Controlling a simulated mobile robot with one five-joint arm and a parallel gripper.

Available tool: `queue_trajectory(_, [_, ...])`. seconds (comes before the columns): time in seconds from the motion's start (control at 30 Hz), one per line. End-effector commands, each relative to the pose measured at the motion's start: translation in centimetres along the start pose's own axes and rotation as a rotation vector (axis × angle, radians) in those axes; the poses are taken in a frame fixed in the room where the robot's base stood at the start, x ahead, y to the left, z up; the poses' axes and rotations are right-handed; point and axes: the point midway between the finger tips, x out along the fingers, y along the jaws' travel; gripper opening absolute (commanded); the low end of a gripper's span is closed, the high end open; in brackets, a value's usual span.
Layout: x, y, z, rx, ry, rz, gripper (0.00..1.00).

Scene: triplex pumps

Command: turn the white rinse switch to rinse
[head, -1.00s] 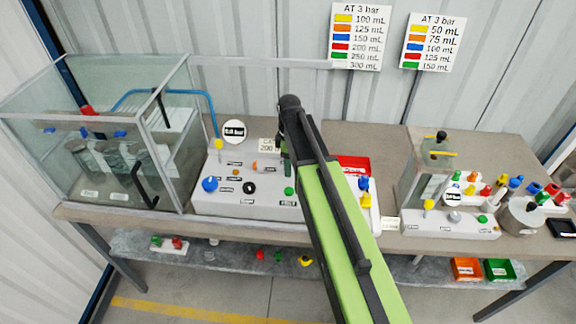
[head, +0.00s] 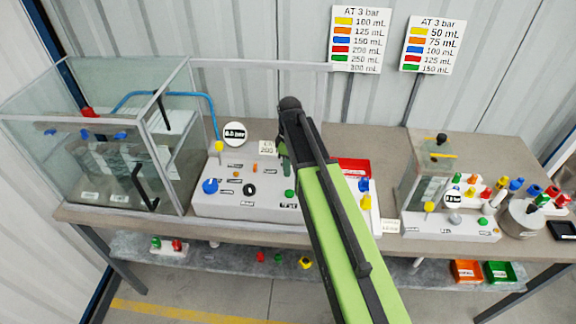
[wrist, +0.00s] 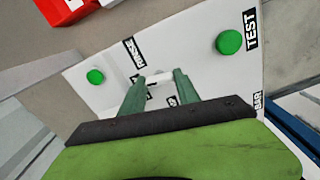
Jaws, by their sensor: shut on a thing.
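The white rinse switch (wrist: 160,82) shows in the wrist view as a small white piece on the white console (wrist: 105,58), near the label reading RINSE. My gripper (wrist: 160,79) has its two green fingers on either side of the switch and is shut on it. The fingers and palm hide part of the labels below, so I cannot read the switch's setting. In the head view my gripper (head: 285,168) is down at the right part of the left console (head: 225,202); the switch is hidden there.
Green buttons (wrist: 230,42) stand on the console either side of my fingers. A red tray (head: 354,166) lies just right of the console. A glass tank (head: 100,140) stands at the left, a second pump console (head: 440,226) at the right.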

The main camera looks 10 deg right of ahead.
Motion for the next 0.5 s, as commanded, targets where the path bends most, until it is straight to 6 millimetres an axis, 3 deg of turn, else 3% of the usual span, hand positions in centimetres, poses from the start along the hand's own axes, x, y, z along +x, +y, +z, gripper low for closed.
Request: queue_trajectory(0.5, [0.00,0.24,0.10,0.479,0.002,0.005,0.00])
